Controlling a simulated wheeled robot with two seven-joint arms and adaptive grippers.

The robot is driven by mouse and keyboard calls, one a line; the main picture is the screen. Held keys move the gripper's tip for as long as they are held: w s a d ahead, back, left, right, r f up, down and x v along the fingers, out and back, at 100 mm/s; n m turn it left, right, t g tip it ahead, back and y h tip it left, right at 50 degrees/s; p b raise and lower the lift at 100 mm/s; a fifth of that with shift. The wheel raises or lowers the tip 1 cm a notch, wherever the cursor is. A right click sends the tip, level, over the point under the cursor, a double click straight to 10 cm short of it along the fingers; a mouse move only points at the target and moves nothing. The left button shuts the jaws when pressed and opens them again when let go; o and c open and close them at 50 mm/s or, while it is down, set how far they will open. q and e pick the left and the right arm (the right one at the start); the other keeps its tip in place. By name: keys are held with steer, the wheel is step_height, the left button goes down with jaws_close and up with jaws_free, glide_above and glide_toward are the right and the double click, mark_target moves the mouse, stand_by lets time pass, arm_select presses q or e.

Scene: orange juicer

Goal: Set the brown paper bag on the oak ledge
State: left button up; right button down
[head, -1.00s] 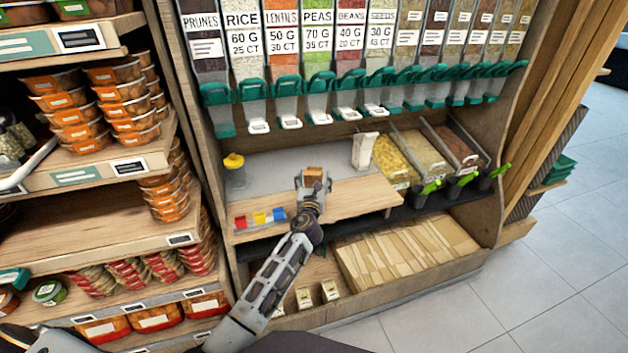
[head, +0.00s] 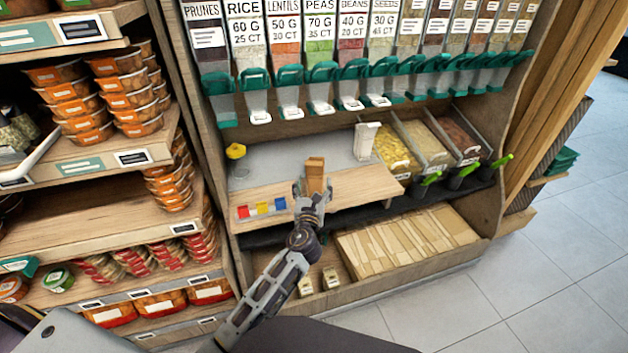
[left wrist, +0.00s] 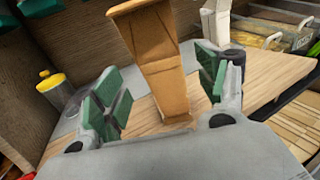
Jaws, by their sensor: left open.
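The brown paper bag (head: 315,173) stands upright on the oak ledge (head: 365,184), near its middle. It also shows in the left wrist view (left wrist: 158,65), where its base meets the wood and it looks tilted with the camera. My left gripper (head: 312,191) is open at the near side of the bag. In the left wrist view its green-padded fingers (left wrist: 157,88) are on either side of the bag's lower part, with a gap visible on both sides. My right gripper is not in view.
Red, yellow and blue blocks (head: 262,209) lie left on the ledge. A yellow-topped jar (head: 236,152) and a white upright container (head: 366,141) stand behind. Bins of dry food (head: 425,146) are at right. Green-spouted dispensers (head: 321,86) hang above. The ledge right of the bag is clear.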

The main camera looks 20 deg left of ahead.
arm_select(q)
steer(key=shift+s+d, duration=0.2)
steer(key=shift+s, duration=0.6)
steer(key=shift+s+d, duration=0.15)
steer(key=shift+s, duration=0.65)
steer(key=s+a+f+n+g+h, duration=0.1)
steer(key=s+f+n+g, duration=0.35)
steer(key=f+n, duration=0.7)
steer(key=s+a+f+n+g+h, duration=0.1)
steer(key=s+f+n+g, duration=0.2)
steer(key=s+f+n, duration=0.75)
steer(key=s+a+f+n+g, duration=0.1)
steer(key=s+f+n+g, duration=0.1)
steer(key=s+f, duration=0.5)
steer(key=s+a+f+n+g+h, duration=0.1)
steer(key=s+f+n+g, duration=0.2)
steer(key=s+f, duration=0.4)
steer(key=s+a+f+n+g, duration=0.1)
steer(key=s+f+n, duration=0.3)
steer(key=f, duration=1.2)
steer(key=s+g, duration=0.1)
steer(key=s, duration=0.2)
steer(key=shift+f+n+h, duration=0.25)
steer(key=shift+n+h, duration=0.05)
steer(key=shift+g, duration=0.25)
